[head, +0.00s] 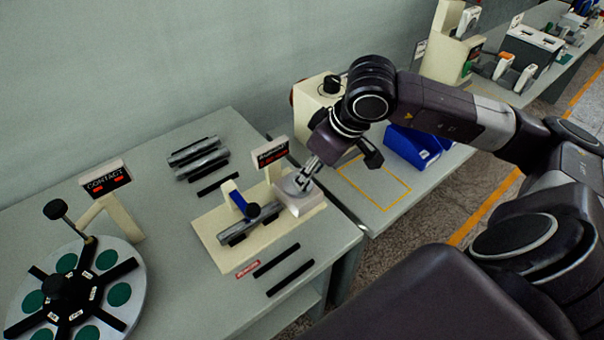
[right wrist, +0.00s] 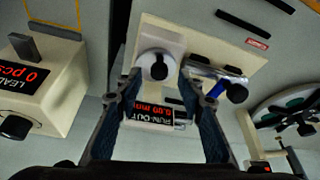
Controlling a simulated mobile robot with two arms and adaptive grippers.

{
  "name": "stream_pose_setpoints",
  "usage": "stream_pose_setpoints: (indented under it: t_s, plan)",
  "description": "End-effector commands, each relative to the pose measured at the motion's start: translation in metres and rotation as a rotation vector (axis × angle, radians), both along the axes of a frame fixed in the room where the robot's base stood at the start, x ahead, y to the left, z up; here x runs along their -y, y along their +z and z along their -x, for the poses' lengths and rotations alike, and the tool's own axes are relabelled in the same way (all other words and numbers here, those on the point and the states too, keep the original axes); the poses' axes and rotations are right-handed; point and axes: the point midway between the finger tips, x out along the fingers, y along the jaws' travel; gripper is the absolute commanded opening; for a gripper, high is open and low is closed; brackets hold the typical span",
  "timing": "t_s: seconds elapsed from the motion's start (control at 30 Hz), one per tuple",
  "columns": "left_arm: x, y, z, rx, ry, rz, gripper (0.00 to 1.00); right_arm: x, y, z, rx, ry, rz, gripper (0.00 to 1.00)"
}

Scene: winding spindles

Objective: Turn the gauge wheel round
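In the head view the wheel (head: 290,187) is partly hidden by my right gripper (head: 306,178). In the right wrist view my right gripper (right wrist: 160,98) is open, its two fingers wide apart with the knob showing between and beyond the tips. Nothing is held. I cannot tell whether a finger touches the wheel. The gauge display (right wrist: 150,114) reads RUN-OUT 0.00 mm. My left gripper is not in view.
A grey spindle (head: 238,232) lies on the gauge base beside a blue part (head: 236,199). A round dial plate (head: 130,270) with green spots and a CONTACT sign (head: 106,180) stand left. Spare spindles (head: 198,155) lie behind. Blue bins (head: 412,146) stand right.

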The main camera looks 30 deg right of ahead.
Motion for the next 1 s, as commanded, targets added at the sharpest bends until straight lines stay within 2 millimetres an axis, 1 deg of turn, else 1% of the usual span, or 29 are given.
stream_pose_setpoints:
  t_s: [0.03,0.1,0.23,0.33,0.5,0.6,0.9,0.93,1.0]
  plan:
    - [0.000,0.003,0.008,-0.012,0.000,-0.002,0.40,-0.002,-0.007,-0.002,-0.004,0.001,-0.003,0.36]
    - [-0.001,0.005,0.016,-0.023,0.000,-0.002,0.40,-0.003,-0.017,-0.006,-0.004,0.000,-0.002,0.36]
    - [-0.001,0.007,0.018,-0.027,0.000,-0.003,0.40,-0.005,-0.030,-0.012,-0.002,0.000,-0.003,0.36]
    - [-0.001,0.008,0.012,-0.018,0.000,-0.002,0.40,-0.006,-0.035,-0.014,0.000,0.000,-0.001,0.36]
    - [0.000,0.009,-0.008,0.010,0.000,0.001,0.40,-0.005,-0.037,-0.015,0.001,0.001,0.000,0.36]
    - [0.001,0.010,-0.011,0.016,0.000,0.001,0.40,-0.005,-0.037,-0.015,0.001,0.001,0.000,0.36]
    - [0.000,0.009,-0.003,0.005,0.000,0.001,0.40,-0.005,-0.037,-0.015,0.001,0.001,0.000,0.03]
    - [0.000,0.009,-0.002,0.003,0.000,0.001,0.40,-0.005,-0.037,-0.015,0.001,0.001,0.001,0.00]
    - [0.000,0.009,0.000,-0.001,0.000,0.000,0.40,-0.005,-0.037,-0.015,0.001,0.001,0.001,0.00]
